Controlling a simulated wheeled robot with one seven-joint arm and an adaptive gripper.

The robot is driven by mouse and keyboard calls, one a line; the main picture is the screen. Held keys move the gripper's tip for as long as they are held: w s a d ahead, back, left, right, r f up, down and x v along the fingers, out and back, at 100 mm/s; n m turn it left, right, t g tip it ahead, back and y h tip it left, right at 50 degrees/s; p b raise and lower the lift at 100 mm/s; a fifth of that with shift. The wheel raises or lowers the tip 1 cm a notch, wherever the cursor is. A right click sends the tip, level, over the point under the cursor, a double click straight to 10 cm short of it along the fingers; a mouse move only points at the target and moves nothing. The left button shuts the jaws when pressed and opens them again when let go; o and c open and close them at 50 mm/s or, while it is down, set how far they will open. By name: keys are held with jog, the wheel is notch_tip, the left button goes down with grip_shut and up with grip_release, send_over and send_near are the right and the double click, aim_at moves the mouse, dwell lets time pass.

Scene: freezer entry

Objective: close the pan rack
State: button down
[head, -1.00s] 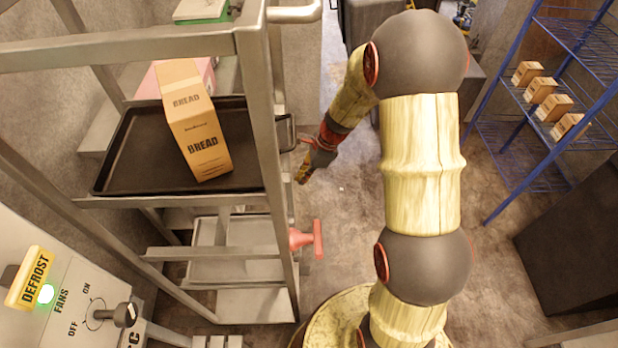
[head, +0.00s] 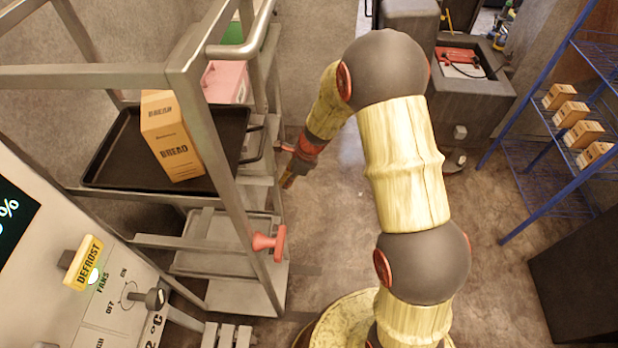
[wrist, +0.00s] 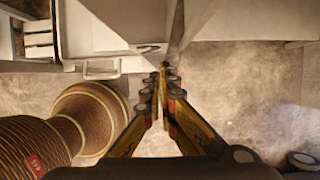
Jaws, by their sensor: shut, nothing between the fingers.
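The pan rack (head: 222,140) is a grey metal frame at the left of the head view. A black pan (head: 105,180) sits on its upper level with its handle at the right side. A red handle (head: 268,242) is on the front right post, lower down. My gripper (head: 287,182) is shut and empty, pointing down just right of the rack, beside the pan's handle side. In the wrist view my gripper (wrist: 163,68) has its fingertips together close to the pale metal of the rack (wrist: 100,25). I cannot tell whether they touch it.
A bread box (head: 178,145) stands on the black pan, with a pink box (head: 228,82) behind. A control panel (head: 110,300) is at the lower left. A blue shelf (head: 560,215) with several small boxes stands at right. The floor (head: 340,235) between is clear.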

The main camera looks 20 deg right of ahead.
jog(key=w+a+p, duration=0.2)
jog(key=a, duration=0.2)
jog(key=w+a+p, duration=0.1)
jog(key=a+p, duration=0.1)
jog(key=a, duration=0.3)
jog(key=w+a+p, duration=0.2)
jog(key=a, duration=0.2)
jog(key=shift+w+a, duration=0.35)
